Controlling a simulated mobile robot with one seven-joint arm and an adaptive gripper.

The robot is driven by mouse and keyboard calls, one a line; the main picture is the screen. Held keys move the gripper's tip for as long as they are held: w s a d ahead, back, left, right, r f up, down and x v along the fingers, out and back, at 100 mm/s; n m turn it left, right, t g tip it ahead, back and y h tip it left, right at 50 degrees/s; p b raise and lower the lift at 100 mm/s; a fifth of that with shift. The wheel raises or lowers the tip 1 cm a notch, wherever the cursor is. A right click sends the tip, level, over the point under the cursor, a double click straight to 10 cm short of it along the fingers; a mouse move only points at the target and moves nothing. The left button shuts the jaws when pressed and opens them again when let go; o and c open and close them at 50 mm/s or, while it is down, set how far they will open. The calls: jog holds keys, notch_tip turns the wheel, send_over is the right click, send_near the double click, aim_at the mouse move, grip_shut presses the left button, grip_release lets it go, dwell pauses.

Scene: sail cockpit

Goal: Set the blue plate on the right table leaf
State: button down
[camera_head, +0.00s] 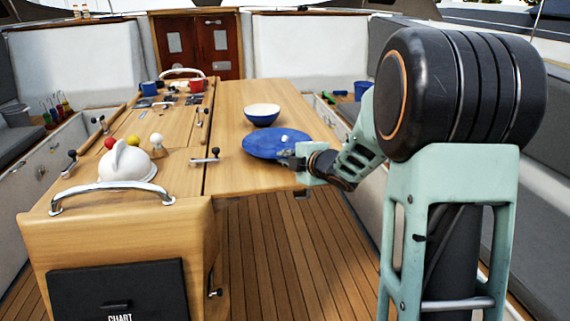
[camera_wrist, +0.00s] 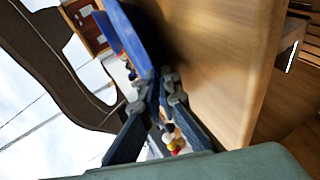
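The blue plate (camera_head: 262,146) is over the right table leaf (camera_head: 232,178), in front of the bowl. In the wrist view the plate (camera_wrist: 137,35) shows nearly edge-on beside the wooden leaf (camera_wrist: 220,60), with a dark shadow between them. My gripper (camera_head: 288,160) is at the plate's near right rim. In the wrist view my gripper's fingertips (camera_wrist: 160,82) are close together on the rim, which runs in between them. I cannot tell whether the plate touches the leaf or is held just above it.
A blue and white bowl (camera_head: 262,115) stands on the leaf behind the plate. A white domed thing (camera_head: 127,162), yellow and red balls and winch handles are on the centre table to the left. Blue and red mugs (camera_head: 196,86) stand farther back. The leaf's near left part is bare.

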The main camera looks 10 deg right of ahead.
jog(key=c, duration=2.4)
grip_release()
jog(key=shift+r, duration=0.15)
jog(key=shift+s+d+r, duration=0.1)
jog(key=shift+s, duration=0.15)
jog(key=p+v, duration=0.1)
jog(key=v, duration=1)
jog(key=shift+s+p, duration=0.25)
jog(key=shift+p, duration=0.1)
